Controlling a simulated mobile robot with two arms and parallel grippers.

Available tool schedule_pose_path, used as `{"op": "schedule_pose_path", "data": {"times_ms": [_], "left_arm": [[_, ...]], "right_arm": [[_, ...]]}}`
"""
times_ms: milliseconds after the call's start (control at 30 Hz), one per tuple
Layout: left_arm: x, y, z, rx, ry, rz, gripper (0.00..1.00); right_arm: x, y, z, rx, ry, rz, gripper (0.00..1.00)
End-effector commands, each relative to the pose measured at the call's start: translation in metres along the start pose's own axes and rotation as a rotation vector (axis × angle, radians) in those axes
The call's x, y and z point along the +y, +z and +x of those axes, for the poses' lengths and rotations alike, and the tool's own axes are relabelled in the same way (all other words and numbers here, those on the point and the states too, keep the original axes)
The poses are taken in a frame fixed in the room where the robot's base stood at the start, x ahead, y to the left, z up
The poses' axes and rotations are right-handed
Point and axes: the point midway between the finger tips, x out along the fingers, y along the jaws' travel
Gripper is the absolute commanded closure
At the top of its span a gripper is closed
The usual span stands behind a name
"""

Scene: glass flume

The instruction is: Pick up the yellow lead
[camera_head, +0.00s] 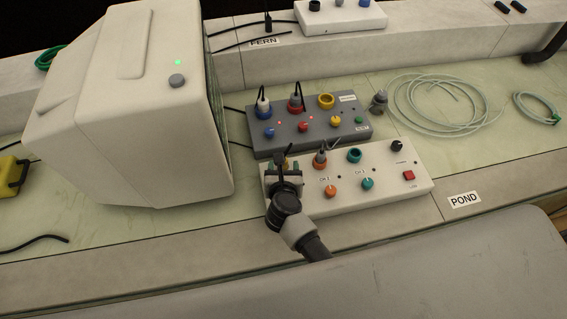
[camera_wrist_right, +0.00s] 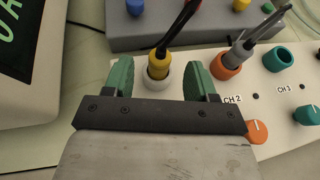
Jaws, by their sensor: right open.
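The yellow lead (camera_wrist_right: 160,66) has a yellow plug standing in a white ring socket (camera_wrist_right: 158,82) on the white box (camera_head: 415,182). A dark cable rises from the plug's top. My right gripper (camera_wrist_right: 158,78) is open, with one green finger on each side of the plug. The fingers look apart from it, with gaps on both sides. In the head view my right gripper (camera_head: 285,172) is over the left end of the white box and mostly hides the yellow plug. My left gripper is not in view.
A grey-tipped plug (camera_wrist_right: 240,52) stands in an orange socket just right of my right gripper. A grey box (camera_head: 345,122) with several plugs lies behind. A large white monitor (camera_head: 125,110) stands close on the left. Coiled pale tubing (camera_head: 440,105) lies at the right.

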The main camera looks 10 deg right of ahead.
Motion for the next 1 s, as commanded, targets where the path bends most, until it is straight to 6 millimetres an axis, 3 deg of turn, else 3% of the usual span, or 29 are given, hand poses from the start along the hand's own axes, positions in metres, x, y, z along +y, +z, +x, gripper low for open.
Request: {"op": "schedule_pose_path", "data": {"times_ms": [200,467,800,1000], "left_arm": [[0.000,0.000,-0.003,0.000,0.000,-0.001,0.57],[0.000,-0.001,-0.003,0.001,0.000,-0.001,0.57],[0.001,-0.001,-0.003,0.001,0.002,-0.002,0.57],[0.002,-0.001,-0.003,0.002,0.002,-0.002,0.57]], "right_arm": [[0.001,0.001,0.024,-0.001,0.000,-0.002,0.43],[0.000,0.000,0.026,0.000,0.000,0.000,0.43],[0.000,0.001,0.025,0.000,0.000,0.000,0.95],[0.000,0.001,0.025,0.000,0.000,0.000,0.97]]}}
